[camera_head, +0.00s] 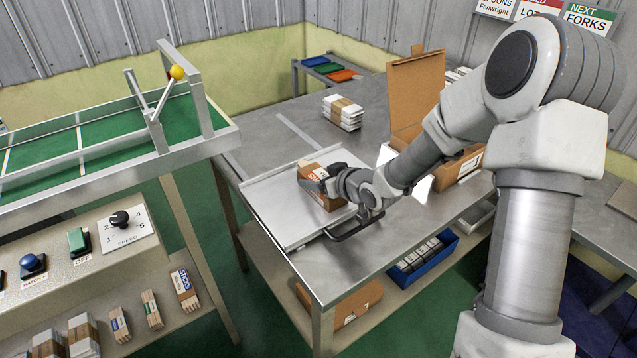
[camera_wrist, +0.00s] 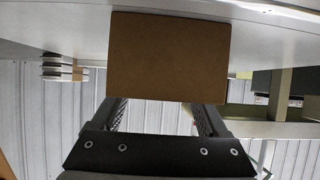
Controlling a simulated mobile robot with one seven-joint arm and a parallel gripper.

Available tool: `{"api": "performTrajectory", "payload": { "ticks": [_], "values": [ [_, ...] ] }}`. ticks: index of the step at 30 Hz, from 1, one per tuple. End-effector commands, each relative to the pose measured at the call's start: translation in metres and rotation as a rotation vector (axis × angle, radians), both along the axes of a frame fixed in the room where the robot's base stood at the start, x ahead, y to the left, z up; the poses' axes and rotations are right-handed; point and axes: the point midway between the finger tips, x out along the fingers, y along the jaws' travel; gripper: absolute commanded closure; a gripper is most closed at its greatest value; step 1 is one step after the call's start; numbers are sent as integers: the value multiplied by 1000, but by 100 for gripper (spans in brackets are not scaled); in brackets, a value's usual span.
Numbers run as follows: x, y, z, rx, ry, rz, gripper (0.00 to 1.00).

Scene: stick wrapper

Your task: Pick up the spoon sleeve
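The likely spoon sleeve is a brown cardboard piece with an orange-and-white printed side (camera_head: 320,190), at the right part of the grey tray on the steel table. Its plain brown face (camera_wrist: 168,57) fills the upper middle of the wrist view. My gripper (camera_head: 333,176) is right at the sleeve, coming from the right, and covers part of it. In the wrist view my gripper's two dark fingers (camera_wrist: 160,112) stand apart and run up to the sleeve's edge. Their tips are hidden behind its face, so I cannot tell whether they press on it.
An open cardboard box (camera_head: 416,95) stands behind my arm. A banded white stack (camera_head: 343,112) lies at the table's back. A green-bedded machine (camera_head: 90,140) is at the left. A blue bin (camera_head: 423,256) sits on the shelf below. The tray's left part (camera_head: 280,215) is bare.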

Motion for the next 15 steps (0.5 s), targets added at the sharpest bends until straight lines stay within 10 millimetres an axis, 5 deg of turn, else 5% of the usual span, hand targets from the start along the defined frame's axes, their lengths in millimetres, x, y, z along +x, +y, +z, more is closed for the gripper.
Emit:
{"api": "performTrajectory", "payload": {
  "ticks": [1,9,15],
  "values": [
    [0,0,0,0,0,0,34],
    [0,0,0,0,0,0,83],
    [0,0,0,0,0,0,84]
  ]
}}
